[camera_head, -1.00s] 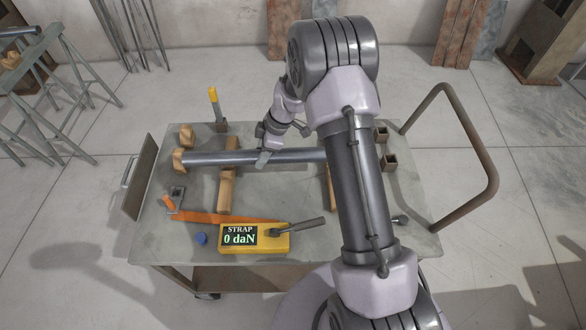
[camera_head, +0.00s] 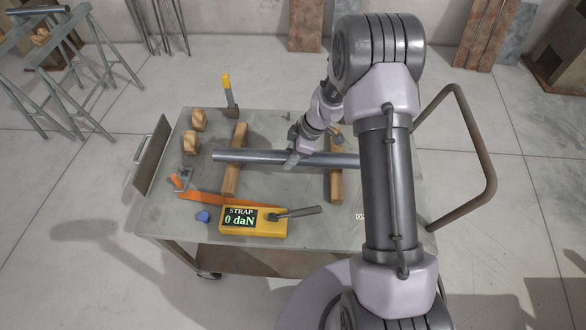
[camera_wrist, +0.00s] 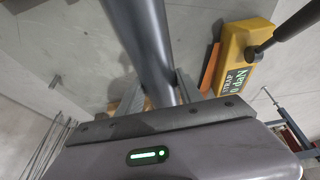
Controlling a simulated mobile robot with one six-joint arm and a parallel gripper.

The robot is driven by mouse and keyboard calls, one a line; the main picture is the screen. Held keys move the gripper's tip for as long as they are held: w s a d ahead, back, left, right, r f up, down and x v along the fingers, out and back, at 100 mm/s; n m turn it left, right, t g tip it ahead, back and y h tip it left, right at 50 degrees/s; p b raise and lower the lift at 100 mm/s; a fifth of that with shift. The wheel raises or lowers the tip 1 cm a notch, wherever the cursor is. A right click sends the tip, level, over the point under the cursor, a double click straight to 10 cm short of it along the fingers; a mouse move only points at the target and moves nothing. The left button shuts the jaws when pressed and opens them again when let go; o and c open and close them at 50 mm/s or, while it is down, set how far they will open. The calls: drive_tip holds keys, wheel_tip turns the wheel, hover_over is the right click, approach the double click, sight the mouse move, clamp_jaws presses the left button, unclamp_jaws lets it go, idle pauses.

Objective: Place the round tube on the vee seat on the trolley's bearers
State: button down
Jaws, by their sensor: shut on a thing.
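The round tube (camera_head: 245,157), grey metal, lies level across the trolley (camera_head: 290,245) in the head view, above or on its two wooden bearers. My gripper (camera_head: 293,157) is shut on it near its middle. The left bearer (camera_head: 232,182) and right bearer (camera_head: 336,186) show in front of the tube. I cannot tell whether the tube touches them, and the vee seat is not clear to see. My arm hides the area past the tube's right end. In the wrist view the tube (camera_wrist: 142,45) runs between the fingers of my gripper (camera_wrist: 158,92).
A yellow strap tensioner (camera_head: 240,228) reading 0 daN, an orange strap (camera_head: 230,199) and a blue cap (camera_head: 203,216) lie at the front. Wooden blocks (camera_head: 192,143) and a yellow-handled tool (camera_head: 230,95) stand behind left. A trestle (camera_head: 60,60) is far left.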

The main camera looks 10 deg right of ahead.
drive_tip(key=shift+w+d+f+b, duration=0.15)
drive_tip(key=shift+w+f+b, duration=0.15)
drive_tip(key=shift+w+f, duration=0.55)
drive_tip(key=shift+w+d+f+b, duration=0.1)
drive_tip(key=shift+w+f+b, duration=0.3)
drive_tip(key=shift+w, duration=0.8)
drive_tip(key=shift+w+d+f+b, duration=0.15)
drive_tip(key=shift+w+f, duration=0.6)
drive_tip(key=shift+w, duration=0.25)
drive_tip(key=shift+f, duration=0.15)
drive_tip(key=c, duration=0.8)
unclamp_jaws()
drive_tip(key=shift+o, duration=0.2)
